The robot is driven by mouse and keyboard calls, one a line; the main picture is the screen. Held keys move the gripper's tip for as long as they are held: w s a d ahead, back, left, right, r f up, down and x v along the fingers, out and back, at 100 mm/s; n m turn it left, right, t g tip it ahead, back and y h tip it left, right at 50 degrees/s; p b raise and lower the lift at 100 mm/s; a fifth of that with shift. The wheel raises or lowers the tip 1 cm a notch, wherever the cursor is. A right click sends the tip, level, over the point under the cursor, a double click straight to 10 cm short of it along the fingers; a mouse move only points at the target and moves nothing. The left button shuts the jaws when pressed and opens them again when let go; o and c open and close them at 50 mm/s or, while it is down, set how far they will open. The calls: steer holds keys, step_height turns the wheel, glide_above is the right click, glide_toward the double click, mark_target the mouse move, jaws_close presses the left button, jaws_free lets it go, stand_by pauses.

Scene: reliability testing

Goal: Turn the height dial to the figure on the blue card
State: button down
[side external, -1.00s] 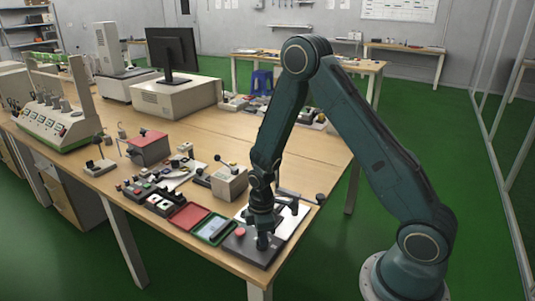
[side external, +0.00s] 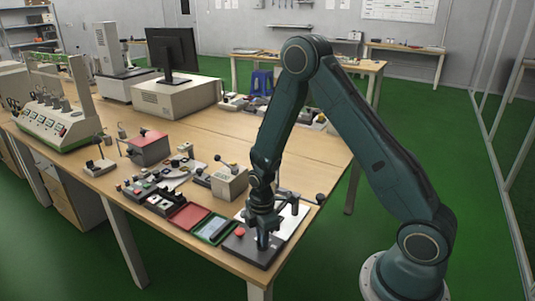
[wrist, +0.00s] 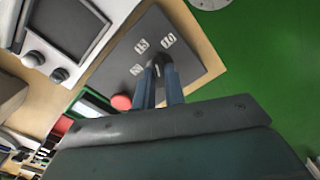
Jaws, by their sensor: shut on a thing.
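The height dial is a dark knob (wrist: 157,69) with a pale mark, on a dark grey plate (wrist: 190,57) with white printed figures. The figures are tilted in the wrist view; two seem to read 15 and 10, and the third is unclear. The plate sits at the near table corner in the side view (side external: 240,249). My gripper (side external: 263,244) points down over it. In the wrist view its two blue-grey fingers (wrist: 161,70) are shut on the knob, partly hiding it. I cannot pick out a blue card with a readable figure.
A red button (wrist: 121,102) is beside the knob on the plate. A red tray (side external: 190,216) and a green-rimmed tray (side external: 213,229) lie to the left. A white panel (side external: 293,218) is behind my gripper. A small box (side external: 229,186) stands further back.

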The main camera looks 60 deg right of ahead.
steer(key=shift+n, duration=2.9)
steer(key=c, duration=1.6)
jaws_free()
